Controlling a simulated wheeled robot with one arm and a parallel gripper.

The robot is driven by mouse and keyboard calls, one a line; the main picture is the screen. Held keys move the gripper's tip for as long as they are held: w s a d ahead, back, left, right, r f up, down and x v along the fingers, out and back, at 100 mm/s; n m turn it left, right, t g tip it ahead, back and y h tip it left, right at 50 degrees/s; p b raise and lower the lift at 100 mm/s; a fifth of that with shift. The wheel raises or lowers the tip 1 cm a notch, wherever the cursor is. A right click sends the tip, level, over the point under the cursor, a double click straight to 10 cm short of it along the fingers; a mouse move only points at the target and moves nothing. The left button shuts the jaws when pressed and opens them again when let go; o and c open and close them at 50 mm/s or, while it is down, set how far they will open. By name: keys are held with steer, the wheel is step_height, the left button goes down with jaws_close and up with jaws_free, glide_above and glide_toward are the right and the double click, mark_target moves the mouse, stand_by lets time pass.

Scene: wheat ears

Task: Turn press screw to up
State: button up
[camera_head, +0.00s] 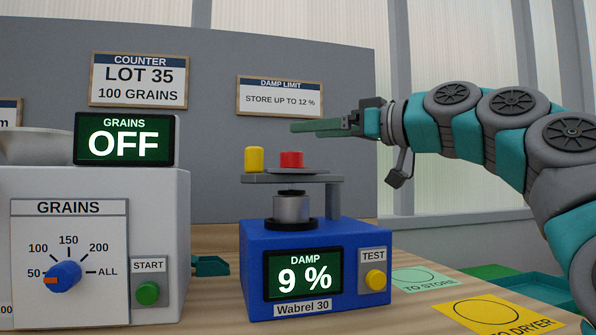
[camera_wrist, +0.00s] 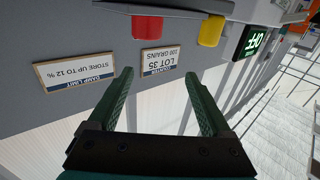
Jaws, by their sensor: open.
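The blue damp meter (camera_head: 253,250) stands on the wooden bench, and its screen (camera_head: 303,274) reads DAMP 9 %. Above its metal cup (camera_head: 291,209) is a grey press arm (camera_head: 270,178) with a red knob (camera_head: 291,160) and a yellow knob (camera_head: 254,159) on top. I cannot tell which part turns. My gripper (camera_head: 297,127) is open and empty, fingers pointing left, above the red knob and apart from it in the picture. In the wrist view, the open fingers (camera_wrist: 158,75) show with the red knob (camera_wrist: 147,27) and yellow knob (camera_wrist: 210,30) beyond them, upside down.
A grain counter (camera_head: 170,230) reading OFF stands left of the meter. A grey post (camera_head: 333,196) supports the press arm's right side. A yellow TEST button (camera_head: 376,279) is on the meter's front. Green TO STORE (camera_head: 420,279) and yellow TO DRYER (camera_head: 470,300) mats lie right.

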mark_target(298, 157)
steer(key=shift+s+f+m+t+h+b, duration=0.6)
steer(key=shift+f+m+t+h+b, duration=1.1)
steer(key=shift+f+m+t+h, duration=0.45)
steer(key=shift+p+x, duration=0.45)
steer(key=shift+x, duration=3.35)
steer(key=shift+w+d+f, duration=0.1)
steer(key=shift+n, duration=0.25)
jaws_close()
